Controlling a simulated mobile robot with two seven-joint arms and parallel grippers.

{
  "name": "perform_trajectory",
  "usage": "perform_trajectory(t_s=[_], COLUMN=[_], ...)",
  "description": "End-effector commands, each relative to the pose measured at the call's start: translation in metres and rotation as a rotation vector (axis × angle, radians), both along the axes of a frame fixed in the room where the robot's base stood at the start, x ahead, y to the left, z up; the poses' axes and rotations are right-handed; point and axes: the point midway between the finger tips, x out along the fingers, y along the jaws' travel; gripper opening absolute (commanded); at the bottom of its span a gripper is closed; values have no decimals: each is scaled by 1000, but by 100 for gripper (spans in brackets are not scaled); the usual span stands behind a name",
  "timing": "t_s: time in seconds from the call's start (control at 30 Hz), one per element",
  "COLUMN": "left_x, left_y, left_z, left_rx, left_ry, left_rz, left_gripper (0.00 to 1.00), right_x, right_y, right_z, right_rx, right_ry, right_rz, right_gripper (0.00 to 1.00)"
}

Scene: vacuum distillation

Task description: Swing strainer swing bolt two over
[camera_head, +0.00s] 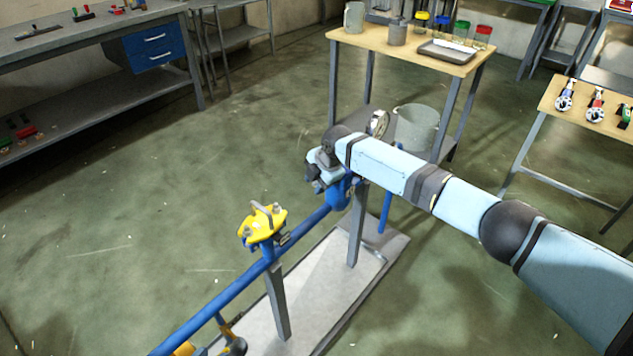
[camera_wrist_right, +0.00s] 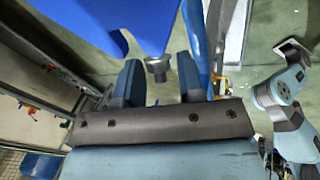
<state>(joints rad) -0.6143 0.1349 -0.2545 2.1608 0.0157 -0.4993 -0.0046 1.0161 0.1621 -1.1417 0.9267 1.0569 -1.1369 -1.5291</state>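The blue strainer (camera_head: 340,193) sits on the blue pipe at the rear post of the stand. Its blue body (camera_wrist_right: 85,22) fills the upper left of the right wrist view. A grey bolt end (camera_wrist_right: 157,68) sticks out beneath the blue body; I take it for a swing bolt, but cannot tell which one. My right gripper (camera_head: 318,172) is at the strainer, partly covering it. In the wrist view its two fingers (camera_wrist_right: 159,82) are apart, one either side of the bolt end, with visible gaps. My left gripper is not in view.
A yellow fitting (camera_head: 263,224) stands on the pipe (camera_head: 225,299) nearer me. The pipe runs above a pale base plate (camera_head: 325,300). A grey bucket (camera_head: 417,128) and a wooden-topped table (camera_head: 375,41) stand behind. The floor to the left is clear.

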Motion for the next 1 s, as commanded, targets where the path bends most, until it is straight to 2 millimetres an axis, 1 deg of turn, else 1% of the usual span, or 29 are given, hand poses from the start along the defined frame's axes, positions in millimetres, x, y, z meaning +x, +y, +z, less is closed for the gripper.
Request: perform_trajectory(t_s=[0.17,0.27,0.37,0.7,0.8,0.9,1.0], left_x=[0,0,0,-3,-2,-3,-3], left_y=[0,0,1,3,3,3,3], left_z=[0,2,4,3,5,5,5], left_rx=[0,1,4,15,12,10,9], left_ry=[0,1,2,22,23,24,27], left_rz=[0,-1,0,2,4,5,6], left_gripper=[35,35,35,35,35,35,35], right_x=[0,-1,-3,-19,-23,-25,-27], right_y=[0,-2,-6,-28,-33,-37,-39], right_z=[1,6,19,91,107,119,126], right_rx=[0,0,1,1,0,1,0], right_ry=[0,-1,-2,-3,-2,-2,0], right_rz=[0,1,1,0,0,0,0], right_gripper=[35,35,35,35,35,35,35])
